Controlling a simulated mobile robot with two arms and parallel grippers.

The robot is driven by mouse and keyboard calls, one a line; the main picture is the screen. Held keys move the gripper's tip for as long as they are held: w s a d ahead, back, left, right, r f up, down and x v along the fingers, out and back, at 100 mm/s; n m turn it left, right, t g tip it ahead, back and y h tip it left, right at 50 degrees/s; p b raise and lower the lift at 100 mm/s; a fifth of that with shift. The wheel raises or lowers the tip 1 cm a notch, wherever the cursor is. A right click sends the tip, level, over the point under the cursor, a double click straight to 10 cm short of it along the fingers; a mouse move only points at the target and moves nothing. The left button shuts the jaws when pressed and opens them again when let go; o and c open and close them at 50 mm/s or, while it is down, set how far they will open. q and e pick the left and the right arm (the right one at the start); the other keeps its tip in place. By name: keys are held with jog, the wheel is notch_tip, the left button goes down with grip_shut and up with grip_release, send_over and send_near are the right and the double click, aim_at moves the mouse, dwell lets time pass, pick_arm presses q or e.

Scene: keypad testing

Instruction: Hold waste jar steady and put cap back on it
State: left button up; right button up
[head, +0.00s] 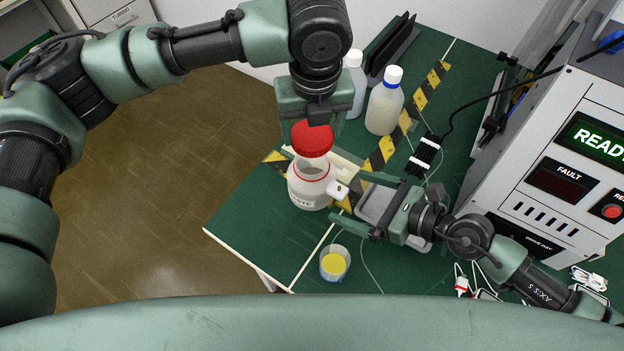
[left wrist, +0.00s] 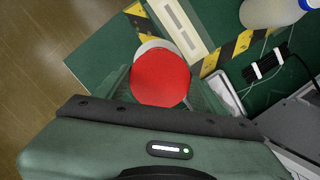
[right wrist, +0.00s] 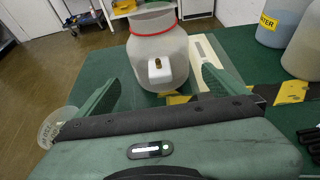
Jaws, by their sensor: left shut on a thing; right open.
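The white waste jar (head: 308,192) stands uncapped near the left edge of the green bench, its mouth facing up. In the left wrist view the cap (left wrist: 160,78) hides most of the jar.
A cup of yellow liquid (head: 334,264) stands in front of the jar. Two bottles, one white-capped (head: 384,105), stand behind. A grey tray (head: 372,208) lies under my right gripper. The READY machine (head: 550,150) fills the right side. Cables cross the bench.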

jog(key=x, duration=0.6)
jog(key=c, duration=1.9)
pick_arm(q)
send_over(312, 161)
jog(key=shift+f, duration=2.5)
